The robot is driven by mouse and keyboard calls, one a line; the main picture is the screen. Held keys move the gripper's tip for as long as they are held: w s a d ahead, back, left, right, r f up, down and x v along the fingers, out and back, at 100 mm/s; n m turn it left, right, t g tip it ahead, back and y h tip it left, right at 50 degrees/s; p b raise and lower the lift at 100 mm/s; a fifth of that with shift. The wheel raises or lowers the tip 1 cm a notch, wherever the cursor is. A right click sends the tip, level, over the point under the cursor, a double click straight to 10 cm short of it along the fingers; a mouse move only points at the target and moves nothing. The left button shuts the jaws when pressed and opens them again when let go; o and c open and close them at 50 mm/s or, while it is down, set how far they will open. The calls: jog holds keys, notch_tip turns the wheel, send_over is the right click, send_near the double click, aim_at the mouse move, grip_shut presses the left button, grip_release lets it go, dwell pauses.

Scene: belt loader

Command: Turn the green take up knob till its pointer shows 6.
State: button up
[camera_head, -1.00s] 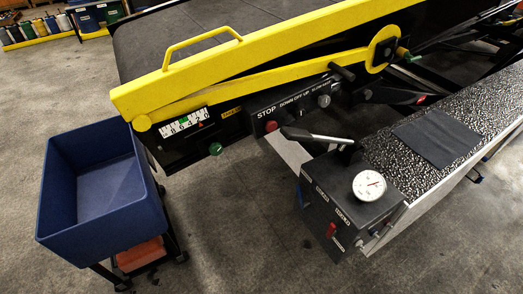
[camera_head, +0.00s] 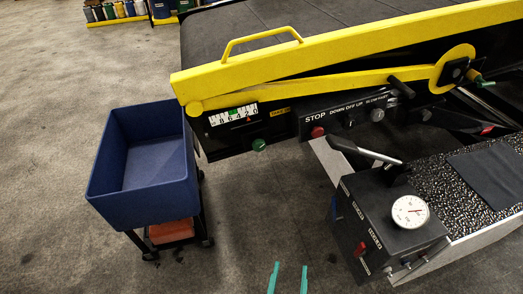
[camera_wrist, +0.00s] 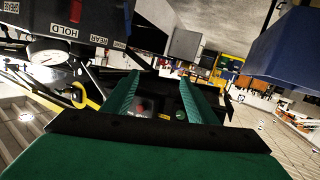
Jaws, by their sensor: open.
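The green take up knob (camera_head: 259,145) sits on the black side of the loader, just below a white number scale (camera_head: 234,116) with a green mark. A small red pointer (camera_head: 249,120) stands under the scale's low end, near 2; its exact reading is too small to tell. My gripper (camera_head: 288,279) shows as two teal fingertips at the bottom edge of the head view, apart and empty, well below the knob. In the wrist view my gripper (camera_wrist: 160,88) has its green fingers spread. A small green spot between them may be the knob.
A blue bin (camera_head: 145,165) on a cart stands left of the knob. A red stop button (camera_head: 317,132) is right of it. A control box with a dial gauge (camera_head: 410,212) and a lever (camera_head: 365,151) stands at the right. The floor below the knob is clear.

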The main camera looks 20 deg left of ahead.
jog(key=w+a+r+n+y, duration=0.2)
jog(key=w+a+r, duration=0.1)
jog(key=w, duration=0.3)
jog(key=w+a+r+n+y, duration=0.2)
jog(key=w+r, duration=0.1)
jog(key=w, duration=0.3)
jog(key=n+y, duration=0.4)
jog(key=n, duration=0.2)
send_near(260, 148)
jog(key=shift+g, duration=0.4)
jog(key=x, duration=0.8)
jog(key=shift+w+a+r, duration=0.15)
jog(key=shift+w+r, duration=0.15)
jog(key=shift+w, duration=0.1)
jog(key=shift+c, duration=0.6)
jog(key=c, duration=0.9)
